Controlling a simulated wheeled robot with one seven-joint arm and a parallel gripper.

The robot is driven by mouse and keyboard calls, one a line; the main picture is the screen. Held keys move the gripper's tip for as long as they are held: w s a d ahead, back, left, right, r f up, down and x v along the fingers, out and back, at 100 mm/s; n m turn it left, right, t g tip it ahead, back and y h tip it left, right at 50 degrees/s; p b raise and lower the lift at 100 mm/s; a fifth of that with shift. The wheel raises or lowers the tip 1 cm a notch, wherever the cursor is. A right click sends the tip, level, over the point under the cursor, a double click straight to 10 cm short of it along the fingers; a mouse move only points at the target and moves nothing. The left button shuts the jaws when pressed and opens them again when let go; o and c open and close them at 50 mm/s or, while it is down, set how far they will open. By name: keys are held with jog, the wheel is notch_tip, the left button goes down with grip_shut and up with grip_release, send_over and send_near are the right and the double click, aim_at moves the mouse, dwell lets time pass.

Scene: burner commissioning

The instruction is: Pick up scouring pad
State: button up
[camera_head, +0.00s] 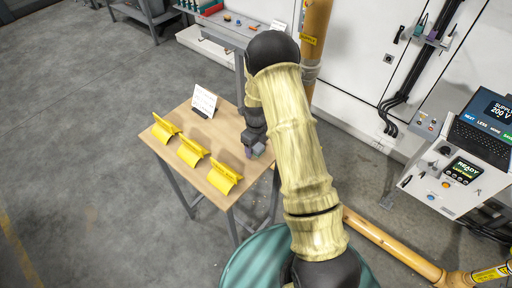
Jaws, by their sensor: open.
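My gripper (254,150) is above the right side of a small wooden table (187,125), close to the tabletop and pointing down. It is open. A small purplish patch shows at its fingertips; I cannot tell whether it is a scouring pad or part of the gripper. No scouring pad can be clearly made out, and my arm hides the table's right edge.
Several yellow angled pieces (190,151) stand along the table's left and front edge. A white card (204,101) stands at the back. A teal drum (240,262) is in front. A yellow pipe (385,240) runs along the floor at right, near a console (447,180).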

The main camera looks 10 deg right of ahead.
jog(key=shift+s, duration=0.1)
jog(key=shift+c, duration=0.3)
jog(key=shift+a, duration=0.1)
jog(key=c, duration=1)
jog(key=shift+r, duration=0.2)
notch_tip(320, 180, up, 10)
jog(key=b, duration=0.2)
jog(key=shift+f+b, duration=0.1)
jog(key=shift+b, duration=0.25)
